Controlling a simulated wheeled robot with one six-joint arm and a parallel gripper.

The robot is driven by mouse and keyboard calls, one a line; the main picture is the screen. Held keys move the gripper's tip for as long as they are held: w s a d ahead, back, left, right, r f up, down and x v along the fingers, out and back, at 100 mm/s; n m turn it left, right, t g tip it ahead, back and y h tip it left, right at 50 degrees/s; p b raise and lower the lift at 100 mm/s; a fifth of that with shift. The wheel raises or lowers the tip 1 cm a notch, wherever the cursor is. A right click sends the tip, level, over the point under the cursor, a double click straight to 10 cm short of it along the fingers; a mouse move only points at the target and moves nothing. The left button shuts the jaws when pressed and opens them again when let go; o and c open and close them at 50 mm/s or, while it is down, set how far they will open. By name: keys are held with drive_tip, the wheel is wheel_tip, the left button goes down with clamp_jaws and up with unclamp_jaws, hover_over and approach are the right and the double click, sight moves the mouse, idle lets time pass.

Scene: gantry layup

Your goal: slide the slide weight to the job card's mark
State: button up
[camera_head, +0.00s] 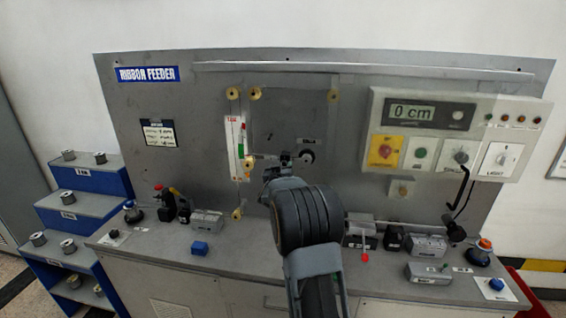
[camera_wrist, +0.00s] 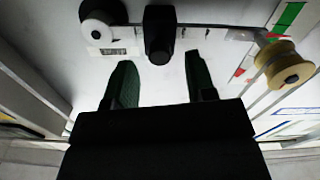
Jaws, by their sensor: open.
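The slide weight (camera_wrist: 160,32) is a dark block on a thin horizontal arm in the wrist view. In the head view it is a small dark shape (camera_head: 285,158) just above my wrist. The arm runs from a round pivot (camera_head: 307,156) on its right to a brass roller (camera_head: 248,160) on its left. My gripper (camera_wrist: 160,72) is open, its two green-grey fingers apart and empty. In the wrist view the weight lies just beyond the fingertips, between their lines. Any marks on the arm cannot be read.
A white scale with red and green bands (camera_head: 235,148) stands behind the roller. A control box (camera_head: 455,135) with a display reading 0 cm is at the right. Blue shelves (camera_head: 85,215) stand at left.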

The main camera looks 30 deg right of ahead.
sight(285, 161)
drive_tip(key=shift+p+x, duration=0.3)
drive_tip(key=shift+x, duration=1.15)
clamp_jaws()
